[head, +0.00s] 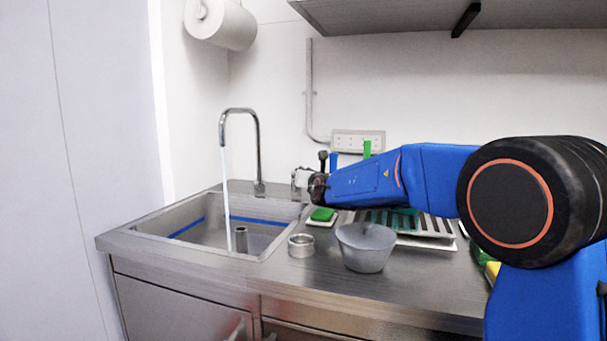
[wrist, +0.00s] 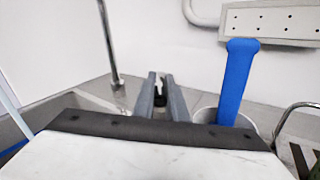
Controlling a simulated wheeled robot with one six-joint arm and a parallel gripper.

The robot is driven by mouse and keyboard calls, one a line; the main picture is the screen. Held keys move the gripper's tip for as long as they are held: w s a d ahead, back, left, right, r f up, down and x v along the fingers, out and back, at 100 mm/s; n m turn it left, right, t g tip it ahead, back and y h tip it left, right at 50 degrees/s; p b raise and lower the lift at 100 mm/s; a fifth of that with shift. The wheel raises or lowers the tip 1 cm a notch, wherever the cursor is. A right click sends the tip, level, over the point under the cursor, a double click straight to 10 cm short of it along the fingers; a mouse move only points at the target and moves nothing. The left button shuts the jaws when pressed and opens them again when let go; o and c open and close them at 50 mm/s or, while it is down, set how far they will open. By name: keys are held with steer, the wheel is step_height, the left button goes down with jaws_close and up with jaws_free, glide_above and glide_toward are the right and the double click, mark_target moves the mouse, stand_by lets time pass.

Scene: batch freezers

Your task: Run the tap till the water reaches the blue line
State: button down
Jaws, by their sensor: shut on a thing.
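The tap (head: 257,150) is a tall chrome spout at the back of the sink (head: 140,240). A thin stream of water (head: 226,195) falls from it into the basin. The blue line (head: 258,220) runs along the basin's inner walls and shows clear at the back and left. The water surface is hard to make out. A grey standpipe (head: 241,238) stands in the basin. My gripper (head: 304,178) is right of the spout, over the counter's back. In the wrist view, its fingers (wrist: 160,93) are shut around a small white and black part, apparently the tap's lever, mostly hidden.
A grey bowl (head: 364,250) and a metal ring (head: 301,246) stand on the counter right of the sink. A green sponge (head: 322,214) and a drying rack (head: 430,226) are behind. A blue handle (wrist: 236,82) rises from a container close right of my gripper.

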stand_by(0.4)
steer(key=c, duration=1.8)
jaws_free()
steer(key=shift+o, duration=0.2)
steer(key=v, duration=0.7)
steer(key=shift+s, duration=0.25)
steer(key=shift+d, duration=0.1)
